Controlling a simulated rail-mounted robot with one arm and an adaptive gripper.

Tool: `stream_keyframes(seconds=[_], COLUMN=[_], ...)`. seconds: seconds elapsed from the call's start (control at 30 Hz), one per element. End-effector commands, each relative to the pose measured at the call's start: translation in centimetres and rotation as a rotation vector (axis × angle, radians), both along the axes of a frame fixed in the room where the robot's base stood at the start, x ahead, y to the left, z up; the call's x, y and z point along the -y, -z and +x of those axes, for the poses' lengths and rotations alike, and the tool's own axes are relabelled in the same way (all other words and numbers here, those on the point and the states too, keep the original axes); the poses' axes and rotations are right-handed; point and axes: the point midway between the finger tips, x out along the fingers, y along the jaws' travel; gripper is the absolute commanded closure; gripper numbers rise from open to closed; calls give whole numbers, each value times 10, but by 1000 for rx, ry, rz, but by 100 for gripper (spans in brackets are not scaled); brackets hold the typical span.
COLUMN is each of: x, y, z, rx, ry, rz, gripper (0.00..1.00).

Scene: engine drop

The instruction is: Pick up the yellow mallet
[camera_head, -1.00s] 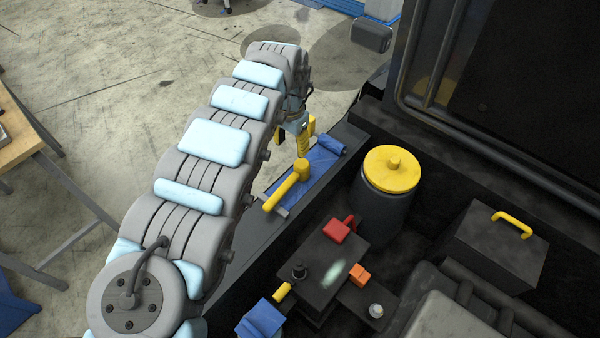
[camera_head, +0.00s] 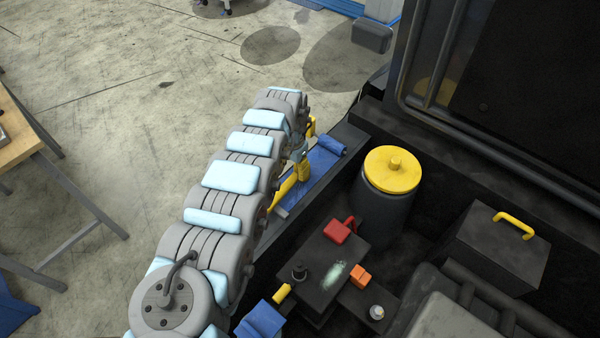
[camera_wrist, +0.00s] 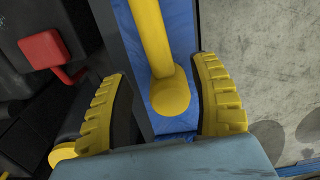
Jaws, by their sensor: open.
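The yellow mallet (camera_head: 284,194) lies on a blue mat (camera_head: 322,160) on the dark ledge beside the engine bay. My arm hides part of it in the head view. In the wrist view the mallet (camera_wrist: 150,35) shows its handle running up to the top edge and its round head in the middle. My gripper (camera_wrist: 158,72) is open, with one yellow ridged finger on each side of the mallet and gaps on both sides. In the head view my gripper (camera_head: 304,160) is at the head end of the mallet. I cannot tell how far above it the fingertips are.
A dark canister with a yellow lid (camera_head: 391,170) stands right of the ledge. A red part (camera_head: 338,232), an orange block (camera_head: 361,275) and a black box with a yellow handle (camera_head: 513,224) are in the engine bay. Open floor lies left of the ledge.

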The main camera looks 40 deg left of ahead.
Motion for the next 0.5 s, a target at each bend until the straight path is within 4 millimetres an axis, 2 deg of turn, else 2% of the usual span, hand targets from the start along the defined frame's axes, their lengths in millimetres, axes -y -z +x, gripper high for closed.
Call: stream_keyframes(seconds=[0.17, 0.5], x=[0, 1], y=[7, 46], z=[0, -2], rx=[0, 2], ry=[0, 1], rz=[-1, 0], gripper=[38, 38])
